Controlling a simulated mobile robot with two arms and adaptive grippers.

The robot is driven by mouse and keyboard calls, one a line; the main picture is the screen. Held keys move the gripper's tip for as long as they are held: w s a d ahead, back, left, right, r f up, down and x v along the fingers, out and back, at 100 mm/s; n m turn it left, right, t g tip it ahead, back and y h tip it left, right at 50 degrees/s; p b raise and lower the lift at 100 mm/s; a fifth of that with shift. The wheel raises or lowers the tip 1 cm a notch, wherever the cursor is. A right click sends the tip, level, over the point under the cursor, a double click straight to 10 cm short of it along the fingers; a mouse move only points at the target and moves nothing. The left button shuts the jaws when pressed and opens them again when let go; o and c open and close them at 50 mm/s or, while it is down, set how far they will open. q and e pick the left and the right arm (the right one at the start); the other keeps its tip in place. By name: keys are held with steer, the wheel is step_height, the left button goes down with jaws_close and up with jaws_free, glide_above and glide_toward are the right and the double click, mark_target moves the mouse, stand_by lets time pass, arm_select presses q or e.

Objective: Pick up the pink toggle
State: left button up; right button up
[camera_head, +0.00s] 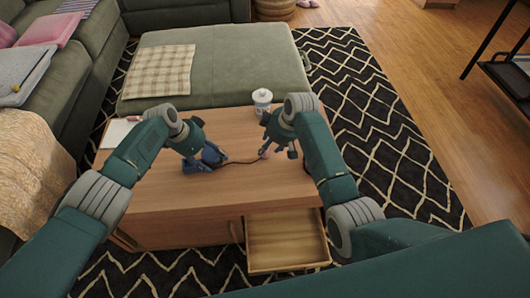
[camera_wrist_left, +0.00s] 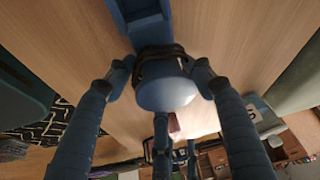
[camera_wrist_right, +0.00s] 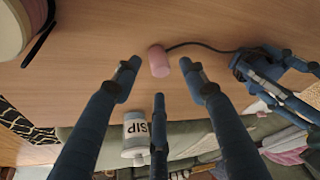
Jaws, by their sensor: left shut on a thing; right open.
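The pink toggle (camera_wrist_right: 158,60) is a small pink cylinder on the wooden table. In the right wrist view it shows between and slightly beyond the fingertips of my right gripper (camera_wrist_right: 161,76), which is open and empty. It also shows small in the head view (camera_head: 263,154), beside that gripper. The fingers partly hide this object in the head view.
The table (camera_head: 160,197) has a white lidded jar (camera_head: 262,99) behind my right gripper and paper (camera_head: 116,134) at the left. A drawer (camera_head: 287,242) stands open at the front. A green ottoman (camera_head: 235,60) lies behind. The front tabletop is clear.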

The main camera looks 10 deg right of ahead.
steer(key=shift+x, duration=2.25)
steer(key=c, duration=1)
steer(key=shift+r, duration=0.1)
step_height(320, 180, up, 10)
steer(key=shift+f, duration=0.1)
steer(key=shift+s+d, duration=0.2)
steer(key=shift+d, duration=0.1)
